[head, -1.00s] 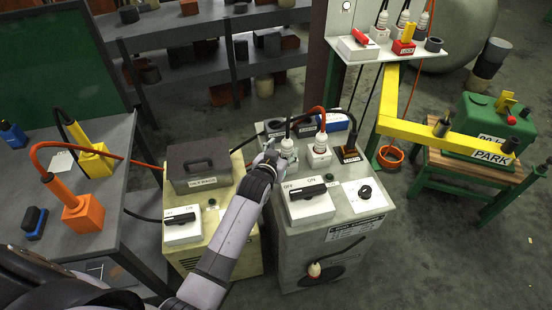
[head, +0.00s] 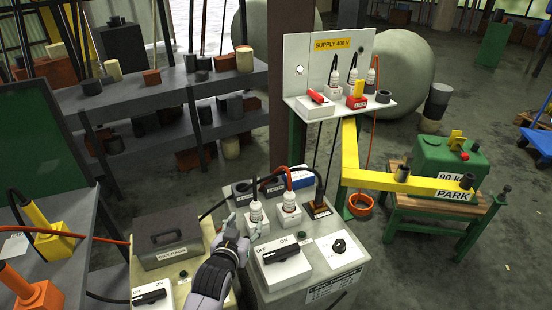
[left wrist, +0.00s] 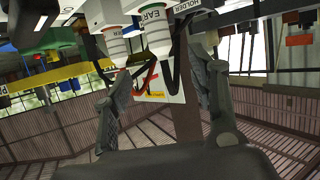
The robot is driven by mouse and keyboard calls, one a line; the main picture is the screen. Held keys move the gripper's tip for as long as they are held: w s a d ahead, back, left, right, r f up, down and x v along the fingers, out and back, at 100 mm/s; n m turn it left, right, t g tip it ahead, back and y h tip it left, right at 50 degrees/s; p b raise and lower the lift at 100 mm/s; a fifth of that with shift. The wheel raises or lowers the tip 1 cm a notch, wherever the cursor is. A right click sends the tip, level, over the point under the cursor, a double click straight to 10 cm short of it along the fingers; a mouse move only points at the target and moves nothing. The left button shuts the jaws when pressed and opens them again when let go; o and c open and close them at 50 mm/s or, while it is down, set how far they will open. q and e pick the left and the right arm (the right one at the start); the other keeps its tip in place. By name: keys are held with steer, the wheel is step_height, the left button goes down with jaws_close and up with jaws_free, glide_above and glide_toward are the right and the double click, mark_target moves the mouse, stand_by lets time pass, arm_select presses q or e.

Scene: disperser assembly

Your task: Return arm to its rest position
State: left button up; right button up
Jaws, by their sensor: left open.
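My left gripper (head: 234,232) is open and empty on the left side of the grey cabinet top (head: 338,272). It is just left of a white plug (head: 256,212) standing in a white socket. A second white plug (head: 289,204) with a red cable stands to its right. In the left wrist view, my spread fingers (left wrist: 158,78) show with nothing held; white plugs, one marked with a green band (left wrist: 155,28), show beyond them. My right gripper is out of view.
An OFF/ON switch box (head: 280,264) is in front of the plugs. A toolbox-like grey case (head: 168,242) sits on the cream cabinet at left. A supply shelf (head: 330,102) stands behind. Dark shelves with blocks (head: 180,80) fill the back left.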

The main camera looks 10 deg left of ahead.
arm_select(q)
steer(key=s+f+m+g, duration=0.15)
steer(key=s+g, duration=0.25)
steer(key=s, duration=0.6)
steer(key=s+f+g, duration=0.3)
steer(key=s, duration=0.8)
steer(key=s+f+m+g, duration=0.15)
steer(key=s+g, duration=0.25)
steer(key=s, duration=0.6)
step_height(320, 180, down, 25)
steer(key=s, duration=0.1)
steer(key=s+a+f+g, duration=0.1)
steer(key=s+a+f, duration=0.1)
steer(key=s+f, duration=0.6)
steer(key=s+a+f+g, duration=0.1)
steer(key=s+f, duration=0.8)
steer(key=shift+a+n, duration=0.3)
steer(key=shift+a, duration=0.05)
